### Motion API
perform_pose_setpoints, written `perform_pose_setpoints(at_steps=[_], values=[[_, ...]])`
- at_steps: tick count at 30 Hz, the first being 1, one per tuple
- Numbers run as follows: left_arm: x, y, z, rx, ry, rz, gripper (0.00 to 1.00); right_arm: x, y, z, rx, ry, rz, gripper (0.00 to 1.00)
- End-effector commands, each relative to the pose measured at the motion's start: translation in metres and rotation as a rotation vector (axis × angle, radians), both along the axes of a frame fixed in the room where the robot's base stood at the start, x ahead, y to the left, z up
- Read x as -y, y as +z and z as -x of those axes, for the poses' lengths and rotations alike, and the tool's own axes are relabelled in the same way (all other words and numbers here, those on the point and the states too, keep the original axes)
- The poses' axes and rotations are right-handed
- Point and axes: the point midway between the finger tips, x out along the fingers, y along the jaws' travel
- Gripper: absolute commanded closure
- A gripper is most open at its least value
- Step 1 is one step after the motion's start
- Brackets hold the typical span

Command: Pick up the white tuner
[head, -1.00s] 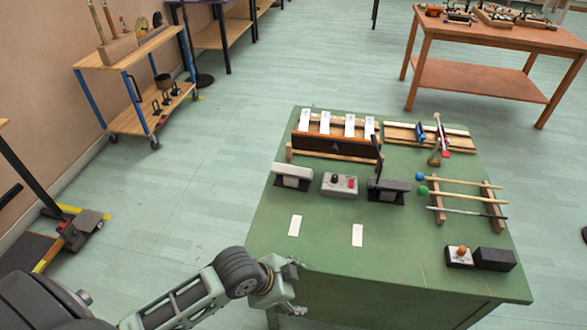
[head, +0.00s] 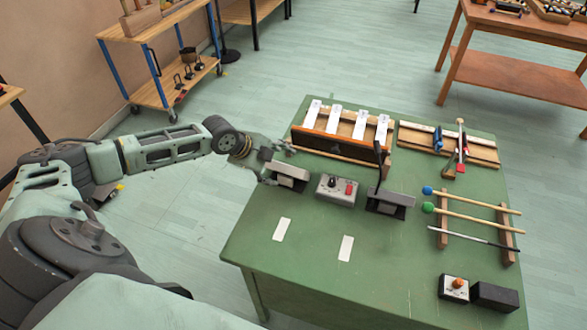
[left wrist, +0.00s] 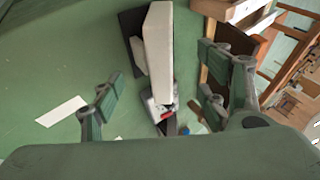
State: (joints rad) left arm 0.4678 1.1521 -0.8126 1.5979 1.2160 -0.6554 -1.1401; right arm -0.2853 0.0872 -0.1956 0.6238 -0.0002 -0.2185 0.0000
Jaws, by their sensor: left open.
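A pale, whitish block on a dark base (head: 289,174), which looks like the white tuner, stands near the left edge of the green table (head: 300,262). My left gripper (head: 278,164) is open at its left end, with one finger towards the back and one towards the front. In the left wrist view the white block (left wrist: 158,45) lies between the two spread fingers, with gaps on both sides. I cannot tell how high the fingers are above the table. My right gripper is not in view.
A grey box with a red button (head: 336,188) and a dark block (head: 390,201) stand to the right. A wooden rack with white bars (head: 343,130) is behind. Mallets (head: 470,215) lie on rails. Two white strips (head: 282,230) lie on the clear front left.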

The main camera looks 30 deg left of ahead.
Motion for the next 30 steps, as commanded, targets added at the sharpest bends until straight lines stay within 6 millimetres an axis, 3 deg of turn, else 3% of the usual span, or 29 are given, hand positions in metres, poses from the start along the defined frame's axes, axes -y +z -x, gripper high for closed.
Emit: perform_pose_setpoints(at_steps=[8,15,23,30], values=[[0.011,-0.028,-0.015,-0.001,0.001,0.004,0.32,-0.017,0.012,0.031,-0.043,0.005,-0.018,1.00],[0.016,-0.052,-0.029,0.000,0.001,0.003,0.32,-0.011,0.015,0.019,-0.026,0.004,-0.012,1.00],[0.016,-0.055,-0.029,-0.001,-0.001,0.001,0.32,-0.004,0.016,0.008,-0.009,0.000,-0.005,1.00],[0.016,-0.054,-0.029,-0.001,-0.001,0.001,0.52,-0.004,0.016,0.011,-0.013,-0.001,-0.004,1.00]])
